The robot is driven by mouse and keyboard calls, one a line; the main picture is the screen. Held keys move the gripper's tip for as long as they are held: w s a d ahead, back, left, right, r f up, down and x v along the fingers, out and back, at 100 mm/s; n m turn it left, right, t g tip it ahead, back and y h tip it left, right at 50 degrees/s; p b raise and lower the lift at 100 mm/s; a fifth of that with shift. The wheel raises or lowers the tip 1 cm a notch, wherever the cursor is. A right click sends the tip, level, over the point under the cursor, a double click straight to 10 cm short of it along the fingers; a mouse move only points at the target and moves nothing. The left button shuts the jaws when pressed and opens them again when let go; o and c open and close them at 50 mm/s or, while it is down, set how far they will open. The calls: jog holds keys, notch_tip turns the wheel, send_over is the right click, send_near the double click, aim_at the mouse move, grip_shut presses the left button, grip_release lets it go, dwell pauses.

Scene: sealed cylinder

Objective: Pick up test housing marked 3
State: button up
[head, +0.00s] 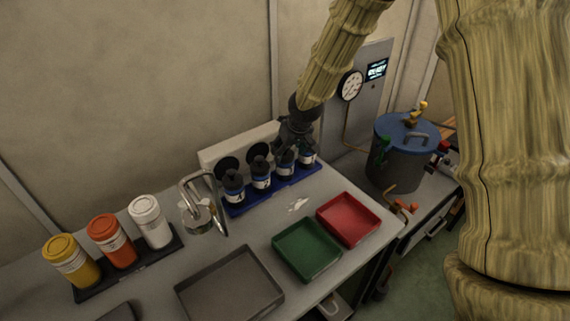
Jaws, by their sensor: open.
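Several dark test housings with blue-and-white labels stand upright in a row in a blue rack (276,194) at the back of the bench. From left, they are the first (234,188), the second (261,174), the third (285,161) and the last one (307,156). The label marks are too small to read surely, so I cannot tell which is marked 3. My gripper (291,146) is open and points down at the top of the third housing from left. It partly hides the tops of the two right-hand housings. I cannot tell whether it touches them.
A green tray (306,270), a red tray (369,236) and a grey tray (185,292) lie in front. Yellow, orange and white jars (150,222) stand further left. A blue-lidded cylinder (388,165) stands right.

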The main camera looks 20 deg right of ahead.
aim_at(286, 155)
jog(key=shift+s+p+x, duration=0.2)
jog(key=shift+p+x, duration=0.6)
jog(key=shift+x, duration=1.9)
jog(key=shift+a, duration=0.1)
jog(key=c, duration=1.1)
